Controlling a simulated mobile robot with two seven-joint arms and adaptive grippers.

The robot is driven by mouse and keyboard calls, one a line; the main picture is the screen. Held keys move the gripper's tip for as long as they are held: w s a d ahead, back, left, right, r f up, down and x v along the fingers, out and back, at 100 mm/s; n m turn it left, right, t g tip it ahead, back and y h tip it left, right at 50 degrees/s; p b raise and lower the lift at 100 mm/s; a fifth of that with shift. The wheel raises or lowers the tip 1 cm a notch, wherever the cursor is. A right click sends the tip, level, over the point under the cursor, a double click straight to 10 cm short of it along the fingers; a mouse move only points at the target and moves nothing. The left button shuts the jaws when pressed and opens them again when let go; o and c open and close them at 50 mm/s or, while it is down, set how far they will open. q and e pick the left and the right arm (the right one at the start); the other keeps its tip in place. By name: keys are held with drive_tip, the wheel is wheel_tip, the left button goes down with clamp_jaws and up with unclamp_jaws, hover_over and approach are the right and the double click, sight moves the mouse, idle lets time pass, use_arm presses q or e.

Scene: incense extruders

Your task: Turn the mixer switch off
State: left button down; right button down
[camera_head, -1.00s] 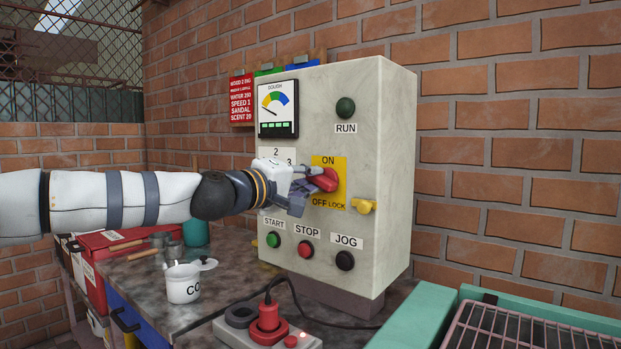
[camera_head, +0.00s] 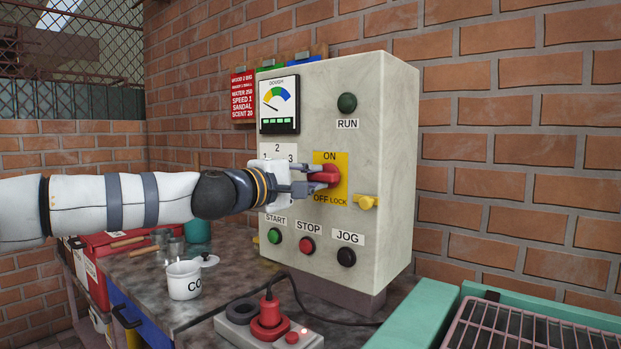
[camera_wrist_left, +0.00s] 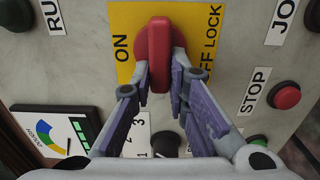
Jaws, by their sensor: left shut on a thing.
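The red mixer switch (camera_head: 328,174) is a rotary handle on a yellow plate (camera_head: 331,158) marked ON above and OFF LOCK below, on the front of a pale control cabinet (camera_head: 388,130). Its handle lies about level, pointing left, between the two marks. My left gripper (camera_head: 312,180) comes in from the left and is shut on the handle. In the left wrist view the gripper's fingers (camera_wrist_left: 160,76) lie on both sides of the red handle (camera_wrist_left: 158,40). My right gripper is not in view.
A yellow lock tab (camera_head: 366,202) sticks out right of the plate. START (camera_head: 274,236), STOP (camera_head: 307,245) and JOG (camera_head: 346,256) buttons sit below. A white pot (camera_head: 184,282) and a red plug (camera_head: 268,312) stand on the table. A green-framed rack (camera_head: 420,318) stands at right.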

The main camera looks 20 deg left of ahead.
use_arm(q)
drive_tip(key=shift+f, duration=0.1)
drive_tip(key=c, duration=1.6)
unclamp_jaws()
drive_tip(key=shift+d, duration=0.1)
drive_tip(key=shift+o, duration=0.2)
drive_tip(key=shift+s+a, duration=0.25)
drive_tip(key=shift+s, duration=0.1)
drive_tip(key=v, duration=1.1)
drive_tip(key=shift+s, duration=0.15)
